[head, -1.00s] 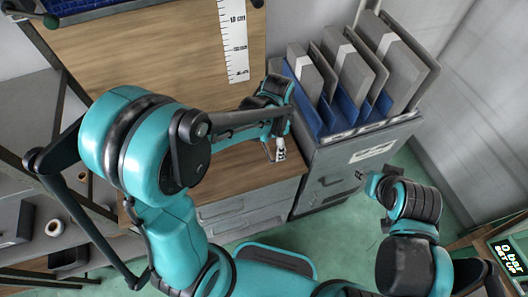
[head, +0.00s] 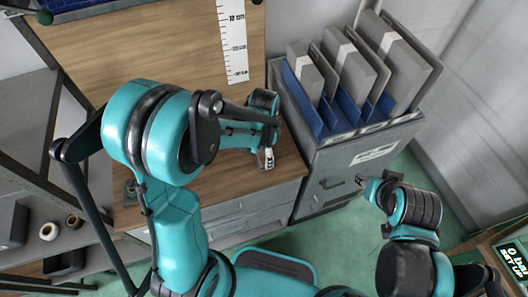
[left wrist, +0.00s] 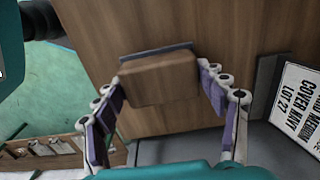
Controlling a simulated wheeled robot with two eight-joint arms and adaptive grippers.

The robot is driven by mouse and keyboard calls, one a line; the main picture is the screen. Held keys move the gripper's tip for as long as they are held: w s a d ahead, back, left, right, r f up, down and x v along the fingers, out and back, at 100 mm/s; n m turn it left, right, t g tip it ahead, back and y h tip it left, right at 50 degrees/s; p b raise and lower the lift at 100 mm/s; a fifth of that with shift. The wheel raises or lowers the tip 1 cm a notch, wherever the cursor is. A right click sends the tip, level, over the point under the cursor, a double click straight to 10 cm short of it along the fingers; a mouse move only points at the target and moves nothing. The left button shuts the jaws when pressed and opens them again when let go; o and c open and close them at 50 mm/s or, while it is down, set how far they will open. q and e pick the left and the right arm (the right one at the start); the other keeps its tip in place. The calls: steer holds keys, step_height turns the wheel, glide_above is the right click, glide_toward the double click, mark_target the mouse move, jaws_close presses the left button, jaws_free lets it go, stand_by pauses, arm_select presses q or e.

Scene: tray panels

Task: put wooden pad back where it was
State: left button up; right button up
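The wooden pad is a small brown block (left wrist: 160,80) with a blue-grey strip along its far edge, centred in the left wrist view. My left gripper (left wrist: 156,82) has its purple-lined fingers spread on either side of the block. The right-hand fingertip is close to or touching it; a narrow gap shows at the left. In the head view my left gripper (head: 267,158) is low over the right part of the wooden worktop (head: 235,172), and the block is hidden there. My right gripper (head: 361,181) is in front of the grey cabinet, too small to read.
A grey cabinet (head: 335,185) stands right of the worktop, with grey panels (head: 355,75) upright in blue slots. A white ruler (head: 233,45) is on the wooden back board. A shelf with spools (head: 48,231) is at left. Green floor is open in front.

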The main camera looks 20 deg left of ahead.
arm_select(q)
steer(key=shift+o, duration=1.2)
steer(key=shift+r, duration=0.15)
steer(key=shift+r+p, duration=0.3)
steer(key=shift+r, duration=0.05)
step_height(320, 180, up, 11)
steer(key=p, duration=0.3)
steer(key=s+a+r+n+t, duration=0.4)
steer(key=s+r+n+t, duration=0.3)
steer(key=s+n, duration=0.3)
steer(key=shift+a+n, duration=0.3)
steer(key=shift+n, duration=0.3)
steer(key=shift+s, duration=0.1)
